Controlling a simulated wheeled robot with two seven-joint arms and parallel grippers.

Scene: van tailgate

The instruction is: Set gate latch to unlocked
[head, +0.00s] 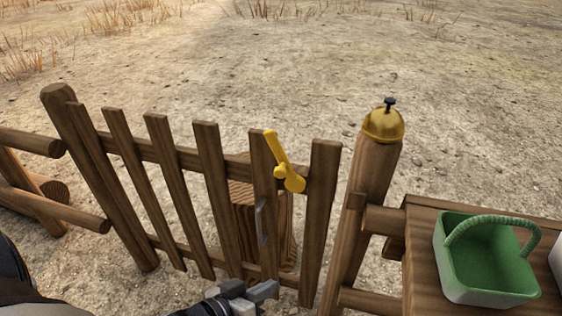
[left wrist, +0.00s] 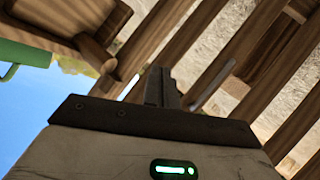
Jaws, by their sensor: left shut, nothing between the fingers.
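The yellow gate latch (head: 287,171) is on the upper right part of the wooden gate (head: 212,170). Its lever points up and slightly left, across a slat near the gate's right end. A grey metal handle (head: 262,222) is on the same slat, below the latch. My left gripper (head: 262,291) is shut and empty, low in front of the gate, below the handle and apart from the latch. In the left wrist view its closed fingers (left wrist: 161,86) show with wooden slats beyond them; I cannot make out the latch there. My right gripper is not in view.
A gold bell (head: 384,124) sits on the post (head: 366,190) right of the gate. A wooden table (head: 424,285) at the right holds a green basket (head: 487,262). Fence rails (head: 50,200) stand at the left. Open dirt ground lies behind the gate.

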